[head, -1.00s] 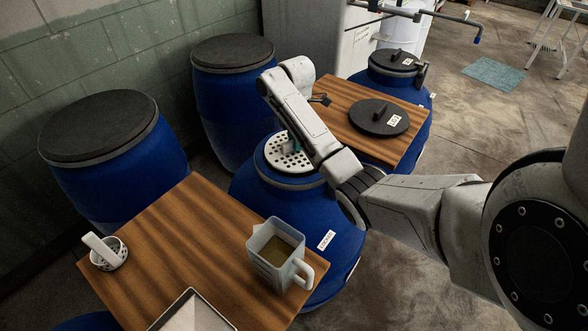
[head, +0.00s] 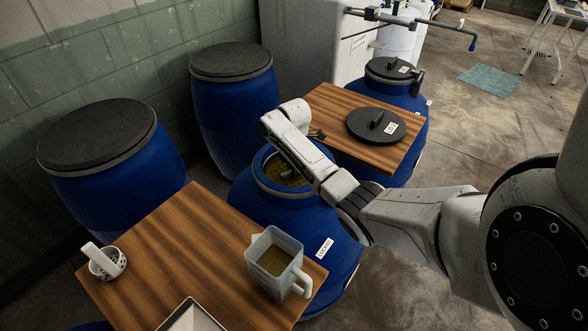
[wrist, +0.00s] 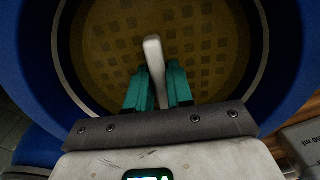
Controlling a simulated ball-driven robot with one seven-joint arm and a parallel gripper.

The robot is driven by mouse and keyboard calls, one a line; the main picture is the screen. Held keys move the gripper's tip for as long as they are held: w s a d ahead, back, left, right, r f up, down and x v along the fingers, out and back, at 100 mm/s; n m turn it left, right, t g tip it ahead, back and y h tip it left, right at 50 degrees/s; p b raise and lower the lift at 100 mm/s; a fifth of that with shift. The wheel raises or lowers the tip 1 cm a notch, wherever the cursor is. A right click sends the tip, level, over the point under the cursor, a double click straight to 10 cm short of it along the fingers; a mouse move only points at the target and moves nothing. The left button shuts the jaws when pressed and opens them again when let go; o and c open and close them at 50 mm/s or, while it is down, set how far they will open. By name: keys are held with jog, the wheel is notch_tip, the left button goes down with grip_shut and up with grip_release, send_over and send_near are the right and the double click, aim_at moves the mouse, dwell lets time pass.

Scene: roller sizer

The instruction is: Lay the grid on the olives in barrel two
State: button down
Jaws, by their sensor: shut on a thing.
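The open blue barrel (head: 290,228) stands between the two wooden boards; its label is too small to read for sure. The grid (wrist: 110,45) lies flat inside the barrel's mouth, below the rim. It looks yellow-brown with dark square holes, as if under brine. Its white upright handle (wrist: 154,55) stays pale. My gripper (wrist: 156,85) is over the barrel mouth with its teal fingers shut on the handle. In the head view my arm covers part of the mouth. The olives cannot be made out under the grid.
A black lid (head: 376,126) lies on the far wooden board (head: 330,100). The near board (head: 190,245) bears a jug (head: 274,262) of brownish liquid, a white perforated cup (head: 108,262) and a tray (head: 192,316). Closed blue barrels (head: 232,105) stand along the wall.

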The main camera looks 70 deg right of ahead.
jog(key=c, duration=1)
grip_release()
jog(key=shift+f, duration=0.1)
notch_tip(320, 180, up, 12)
jog(key=shift+r, duration=0.2)
